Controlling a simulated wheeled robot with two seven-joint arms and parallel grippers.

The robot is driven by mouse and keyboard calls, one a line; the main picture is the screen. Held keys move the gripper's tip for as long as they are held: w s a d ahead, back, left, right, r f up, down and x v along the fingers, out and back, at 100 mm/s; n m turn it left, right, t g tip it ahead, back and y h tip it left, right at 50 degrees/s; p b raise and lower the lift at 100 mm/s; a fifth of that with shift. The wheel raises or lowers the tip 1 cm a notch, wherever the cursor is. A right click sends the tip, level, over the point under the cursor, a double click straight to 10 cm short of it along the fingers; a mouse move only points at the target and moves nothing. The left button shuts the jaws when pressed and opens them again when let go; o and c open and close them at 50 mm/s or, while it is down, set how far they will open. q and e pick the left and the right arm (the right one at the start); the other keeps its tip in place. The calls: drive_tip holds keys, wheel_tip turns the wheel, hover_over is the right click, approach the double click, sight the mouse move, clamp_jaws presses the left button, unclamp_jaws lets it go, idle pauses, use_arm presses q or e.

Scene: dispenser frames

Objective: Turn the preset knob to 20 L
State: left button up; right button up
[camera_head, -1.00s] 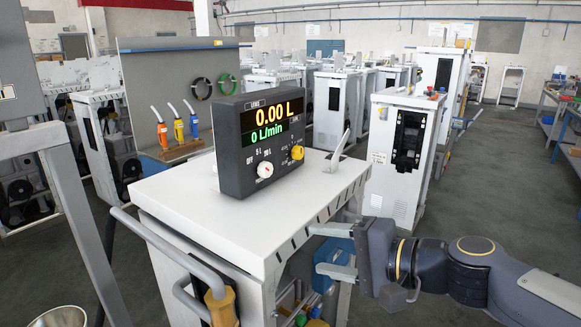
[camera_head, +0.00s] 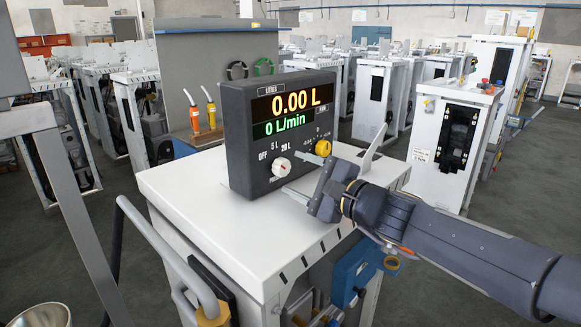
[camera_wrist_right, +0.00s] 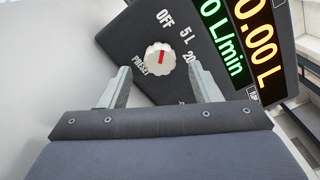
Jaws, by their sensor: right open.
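The white preset knob (camera_head: 281,166) is on the lower front of the dark dispenser meter (camera_head: 240,135), beside the marks OFF, 5 L and 20 L. The display reads 0.00 L and 0 L/min. My right gripper (camera_head: 304,177) is open in front of the knob. In the right wrist view its two fingers (camera_wrist_right: 162,82) lie to either side of the knob, below it in the picture; I see no contact. My left gripper is not in view.
A yellow knob (camera_head: 323,148) is close to one right finger in the head view. The meter stands on a white cabinet top (camera_head: 215,205). A grey upright flap (camera_head: 374,146) rises behind my right wrist. A curved grey handle (camera_head: 165,250) is at the front left.

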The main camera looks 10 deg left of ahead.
sight(286, 169)
drive_tip(key=shift+p+x, duration=0.3)
drive_tip(key=shift+x, duration=1.3)
drive_tip(key=shift+d, duration=0.1)
drive_tip(key=shift+c, duration=0.5)
drive_tip(key=c, duration=0.9)
